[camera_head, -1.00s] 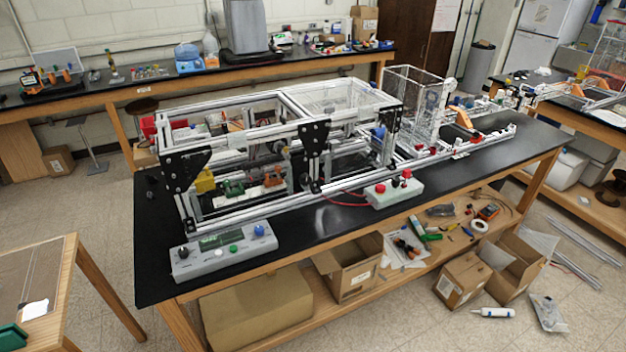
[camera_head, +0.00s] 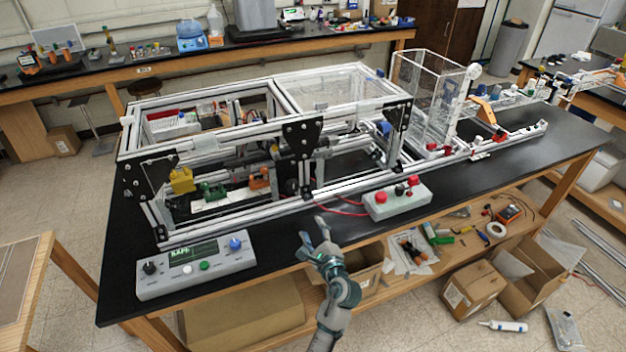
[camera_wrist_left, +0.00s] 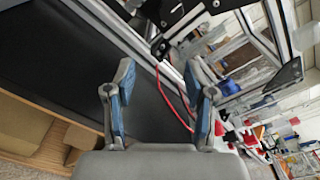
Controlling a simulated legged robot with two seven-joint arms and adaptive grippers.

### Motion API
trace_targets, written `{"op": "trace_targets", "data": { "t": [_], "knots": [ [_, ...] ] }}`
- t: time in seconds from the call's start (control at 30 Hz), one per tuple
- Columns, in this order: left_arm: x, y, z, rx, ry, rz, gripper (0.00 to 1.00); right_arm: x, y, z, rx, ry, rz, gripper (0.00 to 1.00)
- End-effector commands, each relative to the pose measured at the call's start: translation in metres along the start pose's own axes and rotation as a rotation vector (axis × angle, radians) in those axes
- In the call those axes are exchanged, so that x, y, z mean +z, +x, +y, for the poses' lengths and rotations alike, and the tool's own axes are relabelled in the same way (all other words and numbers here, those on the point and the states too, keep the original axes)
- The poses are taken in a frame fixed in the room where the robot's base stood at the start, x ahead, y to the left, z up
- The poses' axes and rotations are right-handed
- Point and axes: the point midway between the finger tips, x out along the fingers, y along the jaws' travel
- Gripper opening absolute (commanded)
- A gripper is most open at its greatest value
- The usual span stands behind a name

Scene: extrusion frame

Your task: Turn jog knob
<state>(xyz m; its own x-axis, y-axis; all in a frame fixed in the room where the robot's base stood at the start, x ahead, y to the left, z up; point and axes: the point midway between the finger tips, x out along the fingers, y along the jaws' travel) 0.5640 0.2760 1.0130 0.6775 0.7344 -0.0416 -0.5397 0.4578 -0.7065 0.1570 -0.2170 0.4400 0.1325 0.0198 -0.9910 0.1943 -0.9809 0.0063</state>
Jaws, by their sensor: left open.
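A grey control box (camera_head: 215,268) with a green display stands at the front left of the black bench. It bears a blue knob (camera_head: 235,244) at its right end and a black knob (camera_head: 150,268) at its left end; I cannot tell which is the jog knob. A white and a green button lie between them. My left gripper (camera_head: 313,229) is right of the box, near the bench's front edge, open and apart from it. In the left wrist view its two fingers (camera_wrist_left: 160,72) stand apart with nothing between them. My right gripper is not in view.
An aluminium extrusion frame (camera_head: 225,218) stands behind the box. A second grey box (camera_head: 397,202) with red buttons sits farther right, with a red cable (camera_head: 345,211) beside it. Bare black bench top (camera_head: 285,250) lies between the control box and my gripper.

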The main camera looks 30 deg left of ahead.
Motion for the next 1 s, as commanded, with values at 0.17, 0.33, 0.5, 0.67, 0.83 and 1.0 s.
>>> {"op": "trace_targets", "data": {
  "t": [0.17,0.33,0.5,0.67,0.83,1.0],
  "knots": [
    [0.023,0.0,-0.016,-0.002,0.038,-0.062,0.55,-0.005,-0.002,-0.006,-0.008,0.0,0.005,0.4],
    [0.024,0.022,-0.019,-0.004,0.041,-0.066,0.55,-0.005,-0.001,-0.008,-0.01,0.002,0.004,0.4],
    [0.024,0.064,-0.018,-0.003,0.041,-0.063,0.55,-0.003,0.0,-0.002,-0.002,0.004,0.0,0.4],
    [0.028,0.106,-0.015,-0.001,0.039,-0.061,0.55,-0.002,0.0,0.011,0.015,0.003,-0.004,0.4],
    [0.03,0.142,-0.012,0.001,0.036,-0.058,0.55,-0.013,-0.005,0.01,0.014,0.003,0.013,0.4],
    [0.03,0.161,-0.015,-0.001,0.037,-0.059,0.55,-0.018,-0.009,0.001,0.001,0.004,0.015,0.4]
  ]
}}
